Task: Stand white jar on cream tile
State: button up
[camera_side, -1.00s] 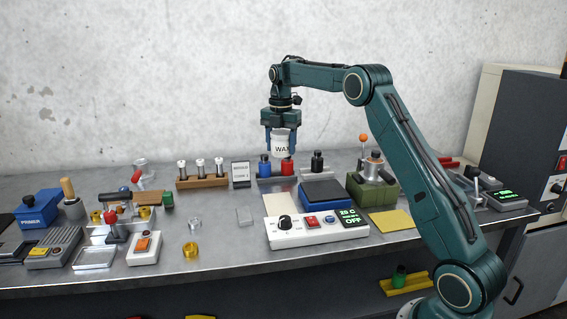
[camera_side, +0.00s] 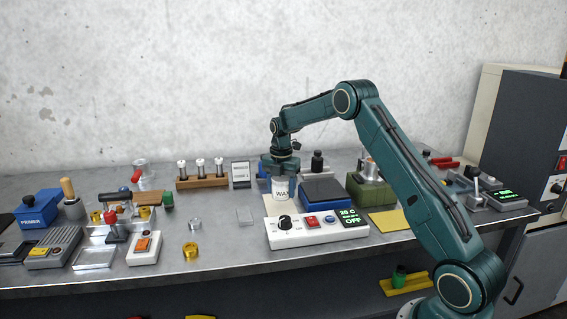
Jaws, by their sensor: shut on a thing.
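The white jar (camera_side: 281,190), marked "WAX", is upright in my gripper (camera_side: 280,178), which is shut on it. The jar is low over the cream tile (camera_side: 273,206), which lies behind the white control box. The jar and the box hide part of the tile. I cannot tell whether the jar's base touches the tile.
The white control box (camera_side: 317,229) with a knob and green display stands just in front of the tile. A black bottle (camera_side: 317,163) stands behind.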

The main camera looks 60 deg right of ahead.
aim_at(281, 199)
jog(key=shift+f, duration=2.15)
jog(key=shift+f, duration=0.1)
jog(key=o, duration=1.3)
jog(key=shift+f, duration=0.1)
notch_tip(281, 199, up, 12)
jog(key=shift+f, duration=0.1)
jog(key=shift+r, duration=0.3)
